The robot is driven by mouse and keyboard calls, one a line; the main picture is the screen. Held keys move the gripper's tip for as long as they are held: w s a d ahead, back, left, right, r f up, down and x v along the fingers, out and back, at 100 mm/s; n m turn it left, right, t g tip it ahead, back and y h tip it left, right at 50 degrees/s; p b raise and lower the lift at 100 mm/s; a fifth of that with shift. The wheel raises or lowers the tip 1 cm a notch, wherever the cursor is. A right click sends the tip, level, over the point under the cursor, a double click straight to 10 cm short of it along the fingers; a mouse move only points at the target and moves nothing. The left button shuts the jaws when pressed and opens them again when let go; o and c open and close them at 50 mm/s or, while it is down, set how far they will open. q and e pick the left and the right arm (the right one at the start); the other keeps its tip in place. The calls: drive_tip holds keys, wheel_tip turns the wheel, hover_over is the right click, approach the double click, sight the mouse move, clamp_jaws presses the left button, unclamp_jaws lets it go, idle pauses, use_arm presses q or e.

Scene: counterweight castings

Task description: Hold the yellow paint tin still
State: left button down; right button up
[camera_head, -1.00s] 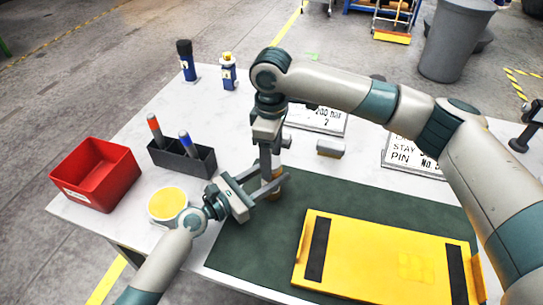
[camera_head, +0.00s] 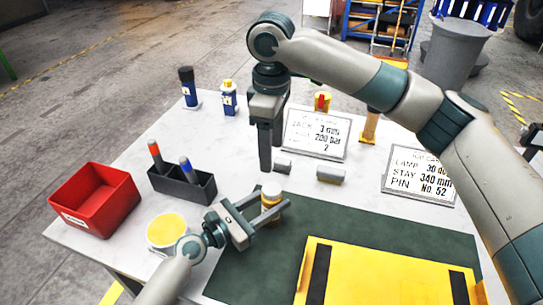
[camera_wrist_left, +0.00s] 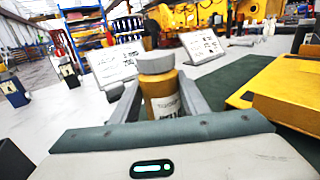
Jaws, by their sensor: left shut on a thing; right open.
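The yellow paint tin (camera_head: 271,207) is an upright yellow container with a pale cap and a label. It stands at the left back part of the dark green mat (camera_head: 240,262). My left gripper (camera_head: 262,206) is shut on its sides. In the left wrist view the tin (camera_wrist_left: 160,92) sits between the two fingers, its grey cap on and its label facing me. My right gripper (camera_head: 271,150) is open and empty, pointing down above and behind the tin, apart from it.
A yellow plate with black strips (camera_head: 385,272) lies on the mat. A round yellow-topped pot (camera_head: 167,231), a red bin (camera_head: 95,200) and a dark marker holder (camera_head: 182,184) stand left. Two bottles (camera_head: 228,98) (camera_head: 188,88), sign plates (camera_head: 316,135) (camera_head: 418,178) and small metal blocks stand behind.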

use_arm(q)
drive_tip(key=c, duration=0.9)
unclamp_jaws()
drive_tip(key=shift+c, duration=0.2)
drive_tip(key=b+v, duration=0.2)
drive_tip(key=v, duration=0.6)
drive_tip(key=b+v, duration=0.2)
drive_tip(key=v, duration=0.6)
drive_tip(key=shift+s+a+f, duration=0.1)
drive_tip(key=shift+s+f, duration=0.05)
drive_tip(key=shift+f, duration=0.1)
use_arm(e)
wheel_tip(320, 180, down, 4)
drive_tip(key=shift+f, duration=0.15)
use_arm(q)
drive_tip(key=shift+s+a+r+b, duration=0.15)
drive_tip(key=shift+s+a+b, duration=0.2)
drive_tip(key=shift+a, duration=0.1)
use_arm(e)
drive_tip(key=shift+f, duration=0.1)
